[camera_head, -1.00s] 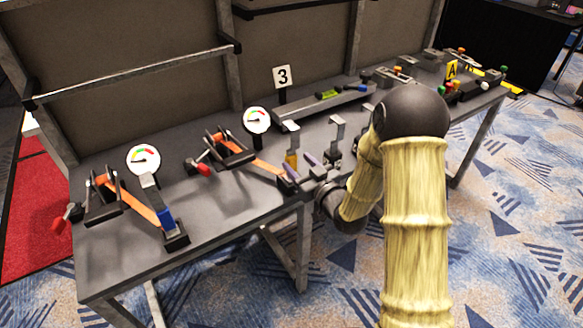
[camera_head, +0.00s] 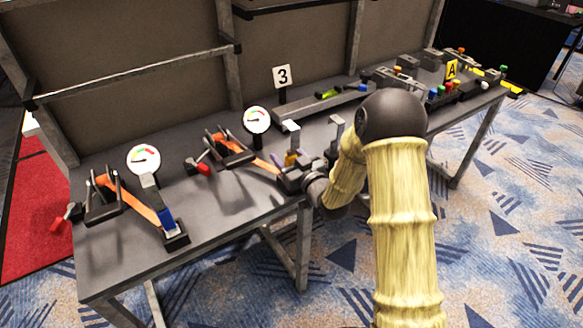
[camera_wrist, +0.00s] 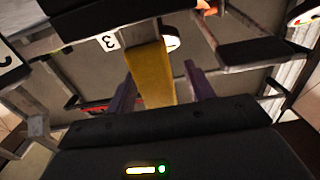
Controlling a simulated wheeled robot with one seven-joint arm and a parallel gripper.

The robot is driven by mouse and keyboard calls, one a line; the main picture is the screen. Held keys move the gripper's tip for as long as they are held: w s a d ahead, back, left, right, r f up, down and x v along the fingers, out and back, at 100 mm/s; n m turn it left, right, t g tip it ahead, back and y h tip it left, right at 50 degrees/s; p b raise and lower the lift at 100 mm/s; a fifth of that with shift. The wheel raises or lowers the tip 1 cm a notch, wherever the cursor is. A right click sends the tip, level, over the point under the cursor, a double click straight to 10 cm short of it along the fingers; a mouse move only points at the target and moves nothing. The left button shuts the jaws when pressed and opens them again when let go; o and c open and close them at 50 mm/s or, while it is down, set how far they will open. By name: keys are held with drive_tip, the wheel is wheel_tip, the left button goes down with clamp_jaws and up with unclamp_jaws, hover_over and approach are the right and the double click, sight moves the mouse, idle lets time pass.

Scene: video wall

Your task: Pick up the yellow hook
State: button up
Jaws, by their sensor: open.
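The yellow hook (camera_head: 290,158) hangs from a grey stand (camera_head: 291,128) near the front edge of the grey table. In the wrist view the yellow hook (camera_wrist: 150,72) is a tall yellow bar between two purple fingers. My gripper (camera_head: 292,165) is open, with one finger on each side of the hook. In the wrist view my gripper (camera_wrist: 160,88) shows a gap to the hook at the right finger; the left finger is close to it. Whether it touches cannot be told. The hook's lower end is hidden by the gripper body.
Orange-armed clamps (camera_head: 125,200) and (camera_head: 240,152) and a round gauge (camera_head: 257,120) stand left of my gripper. Another grey stand (camera_head: 336,130) is close on the right. A sign marked 3 (camera_head: 282,77) and a grey rail (camera_head: 325,103) are behind.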

sight(288, 127)
drive_tip(key=shift+c, duration=0.2)
clamp_jaws()
wheel_tip(288, 127, up, 10)
drive_tip(key=shift+r+p, duration=0.1)
drive_tip(key=shift+p, duration=0.55)
idle(0.4)
